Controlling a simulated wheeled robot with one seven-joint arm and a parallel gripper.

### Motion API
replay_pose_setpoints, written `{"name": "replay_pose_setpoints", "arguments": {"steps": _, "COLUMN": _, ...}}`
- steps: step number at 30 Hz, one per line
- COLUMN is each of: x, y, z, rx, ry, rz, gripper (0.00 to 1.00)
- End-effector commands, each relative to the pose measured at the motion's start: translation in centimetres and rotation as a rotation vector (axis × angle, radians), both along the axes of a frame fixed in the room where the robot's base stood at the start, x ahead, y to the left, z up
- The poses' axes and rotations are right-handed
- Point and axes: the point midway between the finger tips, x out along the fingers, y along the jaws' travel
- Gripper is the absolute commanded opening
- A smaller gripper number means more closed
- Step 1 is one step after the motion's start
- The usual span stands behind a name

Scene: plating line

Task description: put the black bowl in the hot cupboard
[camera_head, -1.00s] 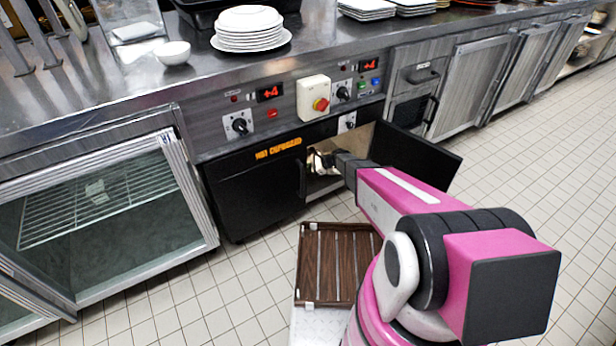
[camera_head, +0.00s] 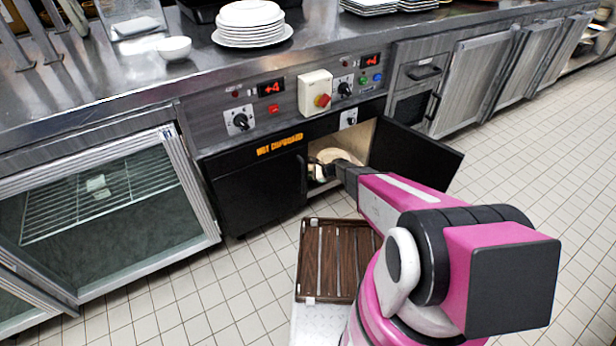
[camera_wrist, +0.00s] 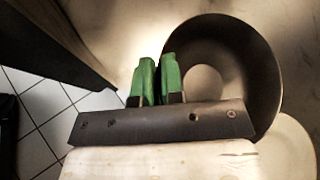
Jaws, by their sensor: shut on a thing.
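The hot cupboard (camera_head: 255,195) is black with orange lettering, below the counter. Its right door (camera_head: 415,155) stands open and its left door is closed. My arm reaches into the opening, and my gripper is small and partly hidden there in the head view. In the wrist view my gripper (camera_wrist: 158,75) has its green fingers together at the left rim of the black bowl (camera_wrist: 255,70), shut on it. The bowl is over a pale surface inside the cupboard; I cannot tell whether it touches that surface.
A pale round plate (camera_wrist: 290,150) lies near the bowl, partly hidden. A dark cupboard edge (camera_wrist: 55,40) is at the wrist view's left. A brown slatted tray (camera_head: 340,265) is below the opening. Stacked white plates (camera_head: 250,30) and a white bowl (camera_head: 174,48) stand on the counter.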

Motion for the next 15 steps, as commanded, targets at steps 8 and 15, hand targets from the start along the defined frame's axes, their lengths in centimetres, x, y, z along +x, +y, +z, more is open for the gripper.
{"name": "replay_pose_setpoints", "arguments": {"steps": 8, "x": 0.02, "y": 0.00, "z": -0.02, "rx": 0.000, "ry": 0.000, "rz": 0.000, "gripper": 0.34}}
{"name": "replay_pose_setpoints", "arguments": {"steps": 15, "x": -0.10, "y": -0.51, "z": 0.59, "rx": 0.000, "ry": 0.000, "rz": -0.001, "gripper": 0.34}}
